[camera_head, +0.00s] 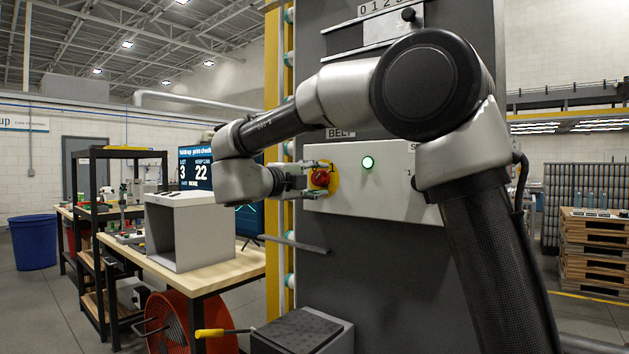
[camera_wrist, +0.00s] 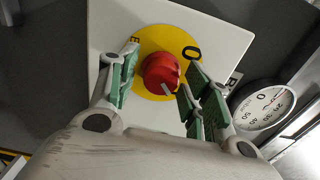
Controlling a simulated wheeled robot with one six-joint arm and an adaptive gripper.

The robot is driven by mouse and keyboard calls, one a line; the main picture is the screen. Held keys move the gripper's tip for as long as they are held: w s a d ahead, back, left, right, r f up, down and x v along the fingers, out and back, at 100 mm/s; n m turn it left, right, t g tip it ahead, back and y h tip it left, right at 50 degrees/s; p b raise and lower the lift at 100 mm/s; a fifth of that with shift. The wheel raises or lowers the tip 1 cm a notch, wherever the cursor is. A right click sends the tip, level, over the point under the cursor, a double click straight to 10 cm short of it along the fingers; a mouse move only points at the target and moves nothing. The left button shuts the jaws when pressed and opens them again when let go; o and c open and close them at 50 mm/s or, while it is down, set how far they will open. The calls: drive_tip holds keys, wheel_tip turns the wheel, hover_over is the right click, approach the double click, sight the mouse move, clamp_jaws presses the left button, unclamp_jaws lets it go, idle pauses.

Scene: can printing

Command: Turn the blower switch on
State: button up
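A red rotary knob (camera_head: 320,178) on a yellow disc sits at the left end of a pale control panel (camera_head: 385,205). In the wrist view the knob (camera_wrist: 160,72) has a pale mark on its lower edge, and a black "0" is printed on the yellow disc (camera_wrist: 152,42) at upper right. My gripper (camera_head: 308,179) is at the knob, coming from the left in the head view. In the wrist view its green-padded fingers (camera_wrist: 162,66) are open on either side of the knob. A gap shows at the left finger; contact at the right finger is unclear. The panel label is partly hidden.
A lit green lamp (camera_head: 368,162) is on the panel, right of the knob. A round gauge (camera_wrist: 262,106) lies right of the gripper. A workbench (camera_head: 225,270) with a grey box (camera_head: 187,229) and a red drum-shaped fan (camera_head: 178,325) stand to the left.

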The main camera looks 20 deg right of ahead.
drive_tip(key=shift+a, duration=0.1)
drive_tip(key=v, duration=1.1)
drive_tip(key=shift+s+a, duration=0.25)
drive_tip(key=shift+a, duration=0.05)
